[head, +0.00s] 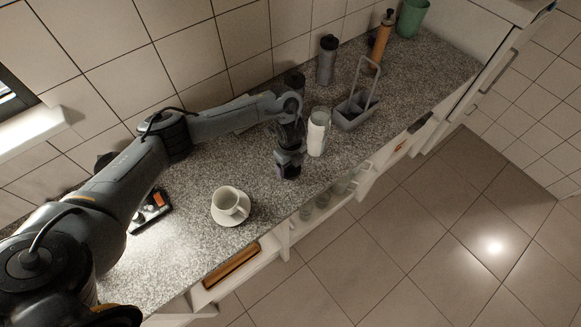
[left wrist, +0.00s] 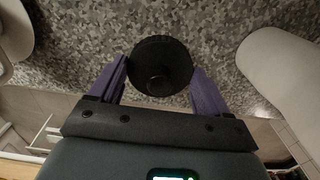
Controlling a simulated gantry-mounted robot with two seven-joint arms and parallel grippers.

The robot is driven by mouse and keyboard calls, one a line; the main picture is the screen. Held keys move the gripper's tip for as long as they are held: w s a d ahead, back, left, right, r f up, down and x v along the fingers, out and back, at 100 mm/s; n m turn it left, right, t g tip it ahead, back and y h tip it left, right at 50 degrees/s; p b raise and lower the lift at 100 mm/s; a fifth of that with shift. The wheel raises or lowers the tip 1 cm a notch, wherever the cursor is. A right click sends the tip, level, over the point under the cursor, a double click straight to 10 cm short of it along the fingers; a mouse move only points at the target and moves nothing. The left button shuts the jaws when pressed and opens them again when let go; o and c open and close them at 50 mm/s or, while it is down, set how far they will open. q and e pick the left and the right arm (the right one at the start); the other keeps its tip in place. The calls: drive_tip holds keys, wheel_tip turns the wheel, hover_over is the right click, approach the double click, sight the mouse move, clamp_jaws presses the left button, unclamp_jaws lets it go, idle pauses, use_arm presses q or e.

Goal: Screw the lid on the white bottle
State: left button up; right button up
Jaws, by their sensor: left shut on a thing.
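The white bottle (head: 316,140) stands upright on the speckled counter, just right of my left gripper (head: 289,170). Its top looks greyish-green and I see no dark lid on it. In the left wrist view a white rounded body, likely the bottle (left wrist: 283,72), is at the right, apart from the fingers. My left gripper also shows in the left wrist view (left wrist: 160,78), with its purple fingers shut on a round black lid (left wrist: 160,62) with a dark knob-like centre. In the head view the gripper mostly hides the lid. My right gripper is not in view.
A white cup (head: 226,199) on a saucer (head: 245,215) stands left of the gripper. Right of the bottle are a grey caddy (head: 355,113), a grey black-topped flask (head: 327,62), an orange mill (head: 382,38) and a green cup (head: 412,18). A black tray (head: 160,214) lies at left.

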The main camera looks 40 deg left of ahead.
use_arm(q)
drive_tip(key=w+d+r+p, duration=0.1)
drive_tip(key=d+r+p, duration=0.1)
drive_tip(key=d+r, duration=0.5)
drive_tip(key=shift+w+d+r, duration=0.15)
drive_tip(key=shift+w+d, duration=0.05)
drive_tip(key=shift+d, duration=2.1)
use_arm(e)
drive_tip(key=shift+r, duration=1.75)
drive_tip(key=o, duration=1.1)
use_arm(q)
drive_tip(key=shift+p, duration=0.3)
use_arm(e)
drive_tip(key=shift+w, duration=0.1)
